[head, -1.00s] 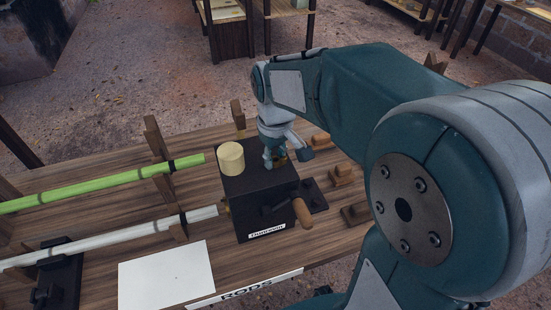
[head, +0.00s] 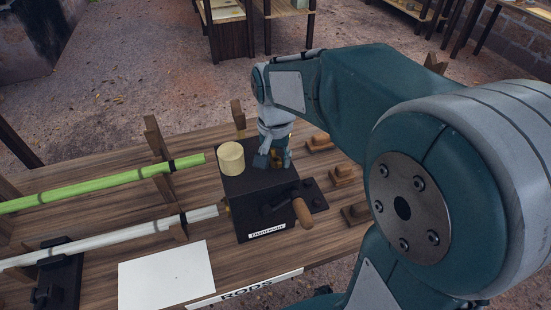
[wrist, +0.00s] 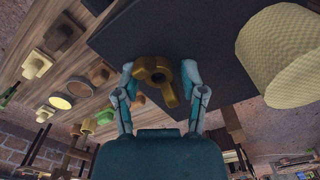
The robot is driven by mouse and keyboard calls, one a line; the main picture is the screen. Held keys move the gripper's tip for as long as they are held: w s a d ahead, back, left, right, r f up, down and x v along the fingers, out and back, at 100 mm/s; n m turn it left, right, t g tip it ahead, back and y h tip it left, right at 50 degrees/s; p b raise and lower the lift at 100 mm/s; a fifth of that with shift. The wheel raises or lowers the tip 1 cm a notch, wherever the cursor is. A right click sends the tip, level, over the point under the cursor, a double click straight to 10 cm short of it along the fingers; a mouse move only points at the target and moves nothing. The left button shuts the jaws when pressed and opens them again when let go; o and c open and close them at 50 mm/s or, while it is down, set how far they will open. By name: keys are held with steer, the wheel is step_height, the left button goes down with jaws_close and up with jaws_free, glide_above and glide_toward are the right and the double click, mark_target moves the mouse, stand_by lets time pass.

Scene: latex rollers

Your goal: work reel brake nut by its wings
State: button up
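The brass wing nut (wrist: 160,75) sits on the top face of a black box (head: 258,215), near its right side. My gripper (head: 274,163) points down over the nut. In the wrist view, my gripper (wrist: 158,72) has its two fingers apart, one on each side of the nut. The left fingertip is very close to one wing; I cannot tell whether it touches. The right finger looks apart from the nut. In the head view the fingers mostly hide the nut, with only a bit of brass showing between them.
A cream cylinder (head: 231,158) stands on the box, left of my gripper. A crank with a wooden handle (head: 303,213) projects at the box's front right. Green (head: 100,184) and white (head: 110,238) rods lie on supports at left. Small wooden blocks (head: 342,175) stand at right.

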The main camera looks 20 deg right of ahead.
mark_target(275, 162)
steer(key=o, duration=0.6)
steer(key=shift+c, duration=0.2)
step_height(275, 162, up, 12)
stand_by(0.3)
steer(key=s+f+n+t, duration=0.2)
steer(key=s+n, duration=0.1)
steer(key=s, duration=0.4)
steer(key=s+f+n+t, duration=0.3)
steer(key=s, duration=0.4)
steer(key=shift+f+t, duration=0.3)
